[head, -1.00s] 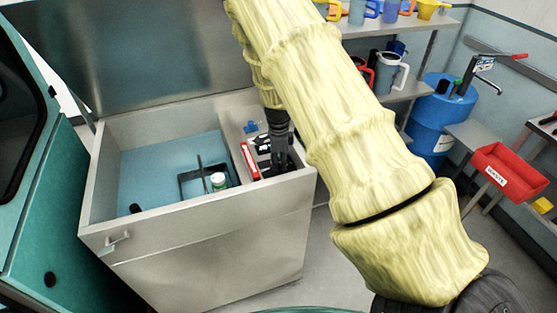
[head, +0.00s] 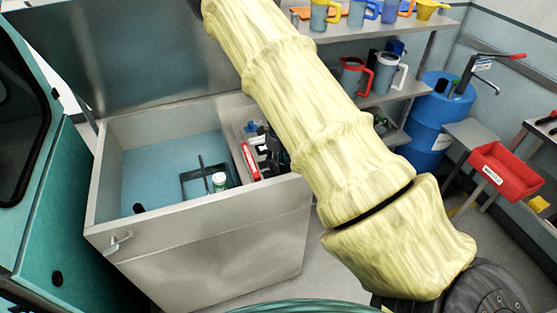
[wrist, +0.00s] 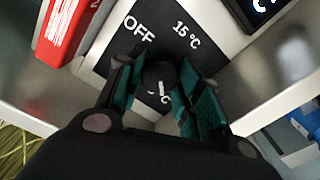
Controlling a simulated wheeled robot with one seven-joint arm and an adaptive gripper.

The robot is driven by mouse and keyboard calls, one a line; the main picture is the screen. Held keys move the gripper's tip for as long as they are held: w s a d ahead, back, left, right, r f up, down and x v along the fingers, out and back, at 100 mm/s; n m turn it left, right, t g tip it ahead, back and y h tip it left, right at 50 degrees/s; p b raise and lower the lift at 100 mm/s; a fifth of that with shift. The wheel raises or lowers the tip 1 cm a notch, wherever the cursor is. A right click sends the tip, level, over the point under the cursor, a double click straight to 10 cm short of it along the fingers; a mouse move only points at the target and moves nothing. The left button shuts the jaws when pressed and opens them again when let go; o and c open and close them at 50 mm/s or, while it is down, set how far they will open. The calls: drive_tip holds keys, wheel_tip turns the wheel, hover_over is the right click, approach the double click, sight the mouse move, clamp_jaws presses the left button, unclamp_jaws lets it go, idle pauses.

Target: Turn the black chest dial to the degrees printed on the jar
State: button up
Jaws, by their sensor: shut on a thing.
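The black dial (wrist: 158,72) sits on a black plate (wrist: 106,67) on the chest. My gripper (wrist: 160,84) is shut on it, with a green-padded finger on each side. A short white mark shows on the dial and points toward the bottom of the picture. "OFF" is printed at upper left and "15 °C" at upper right; a lower "°C" label is mostly hidden by the dial and gripper. In the head view the jar (head: 220,182), green and white, stands inside the open chest (head: 200,245); its print is too small to read.
A red box (head: 250,160) lies close beside the dial plate and shows at left in the wrist view (wrist: 66,30). A dark display edge (wrist: 265,10) is at upper right. The chest lid (head: 130,55) stands open behind. Shelves with mugs are beyond my arm.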

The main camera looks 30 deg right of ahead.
sight(279, 163)
drive_tip(key=shift+w+r+m, duration=0.1)
drive_tip(key=shift+m, duration=0.8)
drive_tip(key=o, duration=1)
drive_tip(key=shift+o, duration=0.2)
wheel_tip(279, 163, up, 12)
